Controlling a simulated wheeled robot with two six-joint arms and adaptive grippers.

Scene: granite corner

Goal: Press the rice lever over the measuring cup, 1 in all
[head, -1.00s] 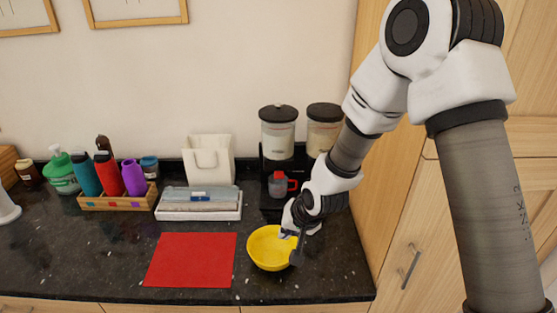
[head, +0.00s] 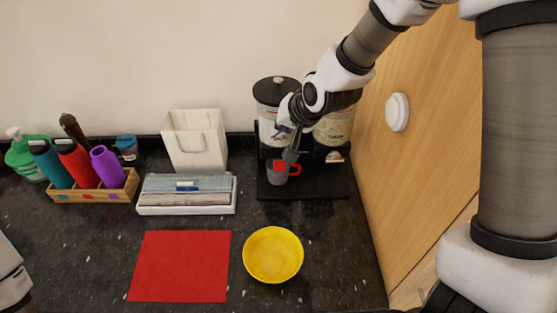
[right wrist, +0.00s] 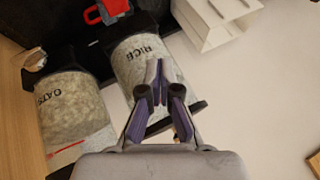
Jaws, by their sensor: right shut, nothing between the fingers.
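The rice dispenser is a clear canister with a black lid (head: 275,92), on a black stand; its RICE label shows in the right wrist view (right wrist: 140,58). The grey measuring cup (head: 276,177) with a red handle stands under it on the base. The cup's red part also shows at the top of the right wrist view (right wrist: 112,8). My right gripper (head: 290,156) is shut and empty, pointing down in front of the rice dispenser, just above the cup in the picture. In the right wrist view its fingertips (right wrist: 158,68) overlap the rice canister. The rice lever is hidden. My left gripper is not in view.
The oats dispenser (right wrist: 70,110) stands beside the rice one. A yellow bowl (head: 273,255) and red mat (head: 180,267) lie in front. A cloth tray (head: 187,210), white bag holder (head: 195,142) and bottle rack (head: 95,193) stand left. A wooden panel (head: 425,150) bounds the right.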

